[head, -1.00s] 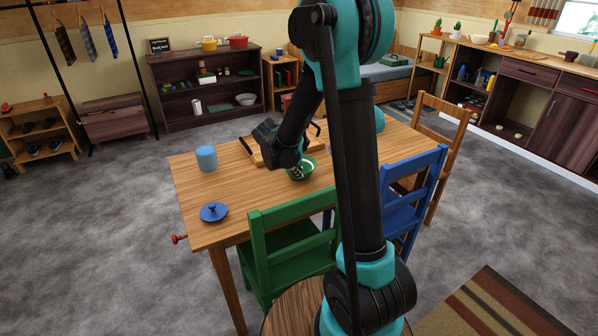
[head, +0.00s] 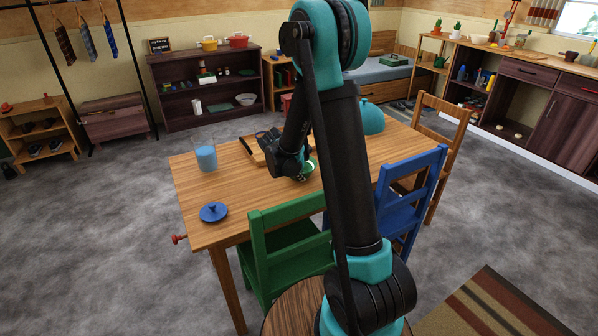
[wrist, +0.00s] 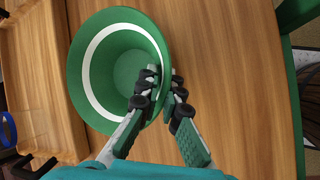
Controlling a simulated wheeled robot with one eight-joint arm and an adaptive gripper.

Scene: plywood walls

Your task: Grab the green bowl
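The green bowl (wrist: 118,70) with a white band inside shows in the wrist view, its opening facing the camera. My gripper (wrist: 164,88) has one finger inside the bowl and the other outside, closed on the rim at the bowl's right side. In the head view the bowl (head: 309,168) is at the middle of the wooden table (head: 240,190), partly hidden by my gripper (head: 298,170). I cannot tell whether the bowl touches the tabletop.
A blue cup (head: 206,158) and a blue lid (head: 214,212) stand on the table's left. A wooden tray (head: 254,153) lies behind the bowl, and a teal round object (head: 371,120) is farther back. Green (head: 290,250) and blue (head: 412,195) chairs line the near side.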

